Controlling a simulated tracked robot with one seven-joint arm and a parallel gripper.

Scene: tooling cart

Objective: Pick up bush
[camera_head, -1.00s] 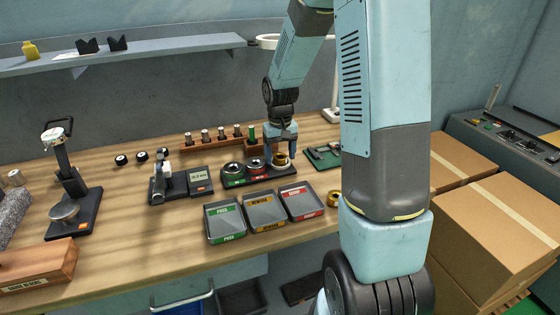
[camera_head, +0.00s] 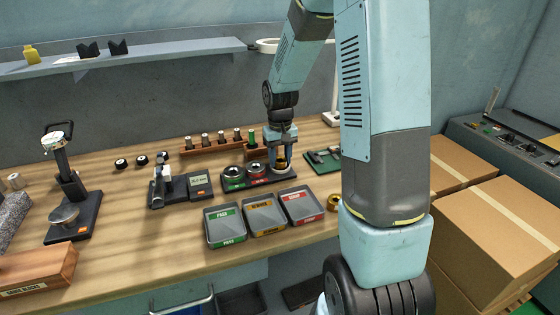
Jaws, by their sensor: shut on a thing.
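A brass-coloured bush (camera_head: 280,157) is between the fingers of my gripper (camera_head: 281,163), at the right end of a dark block (camera_head: 262,180) on the bench. My gripper points down and is shut on the bush. The fingers hide part of the bush, and I cannot tell whether it touches the block. A second brass ring (camera_head: 334,202) lies on the bench to the right of the trays, partly hidden by my arm.
Two ring gauges, one green-marked (camera_head: 232,171) and one red-marked (camera_head: 256,170), sit on the block left of my gripper. Pass (camera_head: 224,239), rework and red-labelled trays stand in front. A rack of pins (camera_head: 213,147) is behind. A digital gauge (camera_head: 199,185) is left.

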